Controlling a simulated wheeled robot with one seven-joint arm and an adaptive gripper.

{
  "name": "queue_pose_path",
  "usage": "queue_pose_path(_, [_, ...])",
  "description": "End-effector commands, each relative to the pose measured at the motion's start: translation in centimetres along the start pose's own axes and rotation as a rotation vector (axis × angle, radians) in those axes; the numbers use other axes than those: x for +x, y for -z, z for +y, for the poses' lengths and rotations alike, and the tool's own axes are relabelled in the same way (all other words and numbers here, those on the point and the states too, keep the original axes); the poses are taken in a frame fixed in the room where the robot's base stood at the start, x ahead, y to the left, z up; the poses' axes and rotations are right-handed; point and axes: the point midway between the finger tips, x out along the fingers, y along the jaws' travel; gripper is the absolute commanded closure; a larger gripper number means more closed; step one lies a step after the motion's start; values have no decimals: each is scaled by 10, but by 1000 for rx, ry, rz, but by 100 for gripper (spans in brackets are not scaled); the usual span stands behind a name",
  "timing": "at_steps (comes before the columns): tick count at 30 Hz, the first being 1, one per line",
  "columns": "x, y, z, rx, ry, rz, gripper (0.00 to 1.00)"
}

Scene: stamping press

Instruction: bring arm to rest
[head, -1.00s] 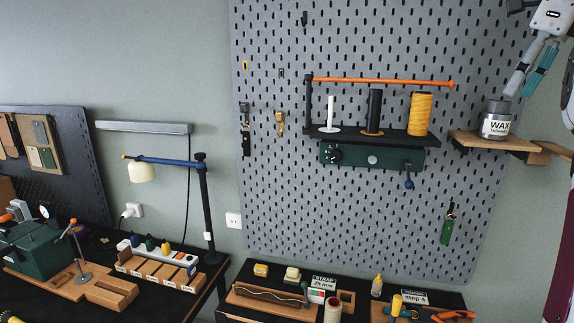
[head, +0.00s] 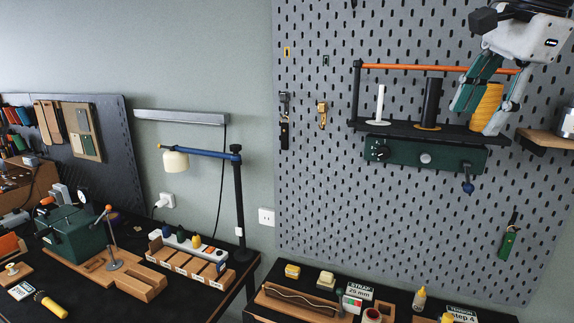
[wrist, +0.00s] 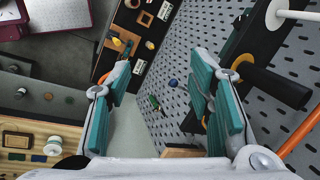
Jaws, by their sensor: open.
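My gripper (head: 476,114) is at the upper right of the head view, in front of the shelf with the yellow spool (head: 487,100). Its teal finger pads are spread apart and it holds nothing. In the wrist view the fingers (wrist: 160,76) are open, with wall and pegboard visible between them. The gripper hides part of the yellow spool and of the orange rod (head: 420,67). I cannot tell whether it touches the shelf.
The pegboard (head: 330,190) carries a black shelf (head: 400,128) with a green knobbed box (head: 420,152) below. A wax jar (head: 568,122) stands at the right edge. A lamp (head: 176,161) and a green press (head: 72,232) stand on the left bench.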

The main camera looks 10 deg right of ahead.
Motion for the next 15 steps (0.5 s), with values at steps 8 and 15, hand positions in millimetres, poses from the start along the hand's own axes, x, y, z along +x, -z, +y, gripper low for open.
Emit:
queue_pose_path(8, [79,-88,64,-685,33,42,52])
queue_pose_path(15, [152,-134,135,-1255,61,99,52])
